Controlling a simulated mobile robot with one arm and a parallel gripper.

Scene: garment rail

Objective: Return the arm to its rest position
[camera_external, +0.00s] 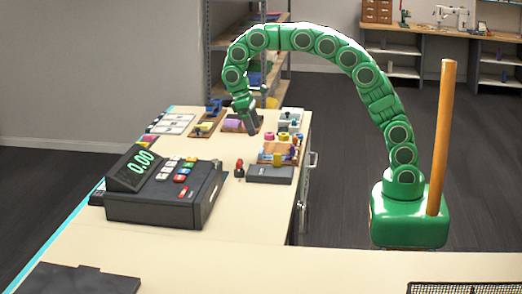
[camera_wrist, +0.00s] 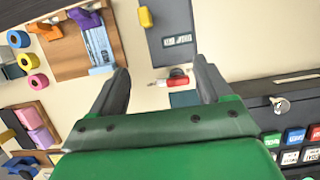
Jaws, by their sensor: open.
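My arm is green and arches up from its green base at the right of the external view and down over the counter. My gripper (camera_external: 250,118) hangs above the far part of the counter, near a wooden tray with a purple item (camera_external: 236,124). In the wrist view my gripper (camera_wrist: 160,82) shows two dark fingers spread well apart with nothing held between them. A small red-handled item (camera_wrist: 172,78) shows below the gap between the fingers, apart from them.
A dark cash register (camera_external: 165,190) reading 0.00 stands on the counter (camera_external: 240,210). A grey box (camera_external: 270,174) and a wooden rack with small coloured parts (camera_external: 279,152) sit near the right edge. A wooden post (camera_external: 442,135) rises beside my base. Shelving (camera_external: 278,80) stands behind.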

